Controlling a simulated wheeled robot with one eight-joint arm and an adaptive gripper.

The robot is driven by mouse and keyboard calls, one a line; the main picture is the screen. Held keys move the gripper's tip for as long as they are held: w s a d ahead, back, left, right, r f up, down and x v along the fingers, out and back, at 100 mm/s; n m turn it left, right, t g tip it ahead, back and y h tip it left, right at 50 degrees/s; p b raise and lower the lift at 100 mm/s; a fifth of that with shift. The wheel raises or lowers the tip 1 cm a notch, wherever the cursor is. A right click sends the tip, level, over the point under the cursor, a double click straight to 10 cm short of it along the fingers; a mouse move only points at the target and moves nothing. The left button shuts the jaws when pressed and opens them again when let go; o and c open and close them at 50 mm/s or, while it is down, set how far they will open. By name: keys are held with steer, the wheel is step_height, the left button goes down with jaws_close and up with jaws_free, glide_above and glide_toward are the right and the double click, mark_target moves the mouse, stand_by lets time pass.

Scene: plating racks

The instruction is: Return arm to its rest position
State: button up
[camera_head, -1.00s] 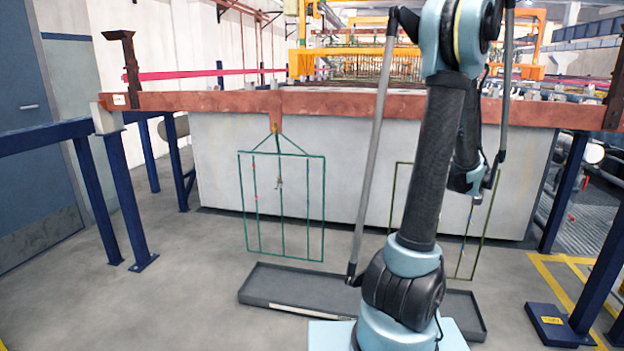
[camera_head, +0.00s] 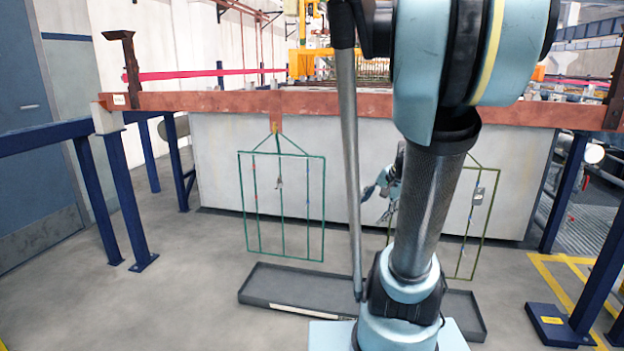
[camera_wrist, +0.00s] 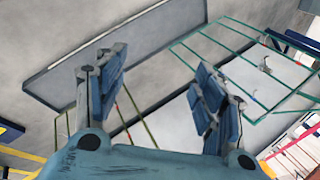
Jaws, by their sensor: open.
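My gripper (camera_head: 383,198) is partly behind my own arm in the head view, in front of the right rack. In the wrist view my gripper (camera_wrist: 160,80) has its two blue fingers wide apart, with nothing between them. A green wire rack (camera_head: 242,203) hangs from the copper-coloured rail (camera_head: 200,101), with a small metal piece (camera_head: 280,183) on it. An olive wire rack (camera_head: 494,205) hangs to the right, partly hidden by my arm; a small grey part (camera_head: 478,196) is on it.
A long shallow dark tray (camera_head: 290,285) lies on the floor below the racks. A pale tank wall (camera_head: 220,150) stands behind them. Blue posts (camera_head: 120,200) stand at the left, and a blue post base (camera_head: 555,325) at the right. The floor at left is clear.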

steer(key=s+f+n+g+h, duration=0.1)
steer(key=s+f+n, duration=0.2)
steer(key=s, duration=0.5)
steer(key=s+f+n+g+h, duration=0.1)
steer(key=s+f+n+h, duration=0.1)
steer(key=s+n, duration=0.4)
steer(key=s+a+f, duration=0.1)
steer(key=s, duration=0.2)
steer(key=shift+n+g+h, duration=0.3)
steer(key=shift+f, duration=0.1)
steer(key=shift+w+f, duration=0.2)
steer(key=shift+w, duration=0.2)
stand_by(0.6)
